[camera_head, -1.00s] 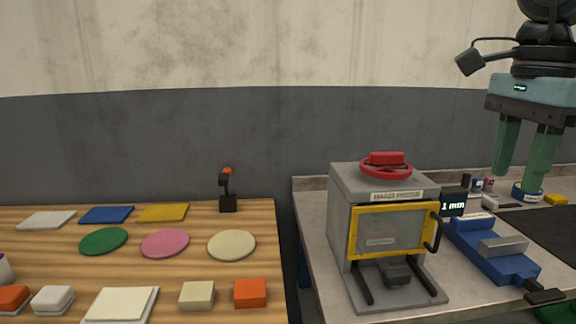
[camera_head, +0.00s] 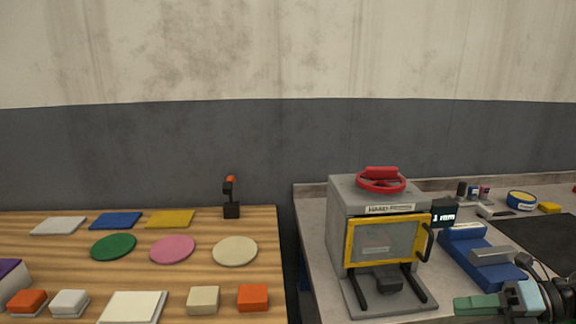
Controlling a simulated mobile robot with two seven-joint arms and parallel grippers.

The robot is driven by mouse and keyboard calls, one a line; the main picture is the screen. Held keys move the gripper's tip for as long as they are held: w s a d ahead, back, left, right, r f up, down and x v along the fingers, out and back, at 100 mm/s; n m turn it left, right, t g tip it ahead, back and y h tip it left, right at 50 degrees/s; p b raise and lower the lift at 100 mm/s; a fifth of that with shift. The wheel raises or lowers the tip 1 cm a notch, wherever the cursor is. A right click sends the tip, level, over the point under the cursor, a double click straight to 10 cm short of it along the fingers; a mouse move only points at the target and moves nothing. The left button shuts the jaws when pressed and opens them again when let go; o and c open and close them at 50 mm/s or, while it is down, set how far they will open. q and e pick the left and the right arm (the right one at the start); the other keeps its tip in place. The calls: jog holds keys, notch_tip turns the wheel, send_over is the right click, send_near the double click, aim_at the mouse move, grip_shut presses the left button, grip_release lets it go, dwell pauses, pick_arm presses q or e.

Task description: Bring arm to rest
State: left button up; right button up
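My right gripper (camera_head: 470,304) is low at the right edge of the picture, with its green fingers pointing left. It is in front of the blue vise-like device (camera_head: 483,257) and to the right of the press's base. The fingers are seen side-on and overlap, so I cannot tell whether they are apart. No held object shows at them. My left gripper is not in view.
A grey hand press (camera_head: 345,225) with a red wheel (camera_head: 381,181) and yellow-framed door stands on the grey bench. The wooden table (camera_head: 60,265) at left holds coloured plates and blocks. A dark mat (camera_head: 545,240) lies at far right.

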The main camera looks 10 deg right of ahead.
jog(key=s+a+f+m+t+h+p, duration=0.15)
jog(key=s+f+m+t+h, duration=0.35)
jog(key=f+m, duration=0.55)
jog(key=s+a+f+m+t+h+p, duration=0.1)
jog(key=s+a+f+m+h, duration=0.2)
jog(key=s+f+m, duration=0.6)
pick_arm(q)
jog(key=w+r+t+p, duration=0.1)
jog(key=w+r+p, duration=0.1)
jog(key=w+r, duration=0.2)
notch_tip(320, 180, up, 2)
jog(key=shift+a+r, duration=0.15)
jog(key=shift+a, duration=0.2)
pick_arm(e)
jog(key=s+a+f+m+g+h, duration=0.1)
jog(key=s+a+f+m+g, duration=0.1)
jog(key=s+a+f+m, duration=0.3)
jog(key=s+a+f+m+g, duration=0.2)
jog(key=s+a+f+m, duration=0.3)
jog(key=s+a+m, duration=0.2)
jog(key=a+m, duration=0.2)
jog(key=a, duration=0.2)
jog(key=shift+a+g+h, duration=0.3)
jog(key=shift+h, duration=0.1)
jog(key=shift+m, duration=0.25)
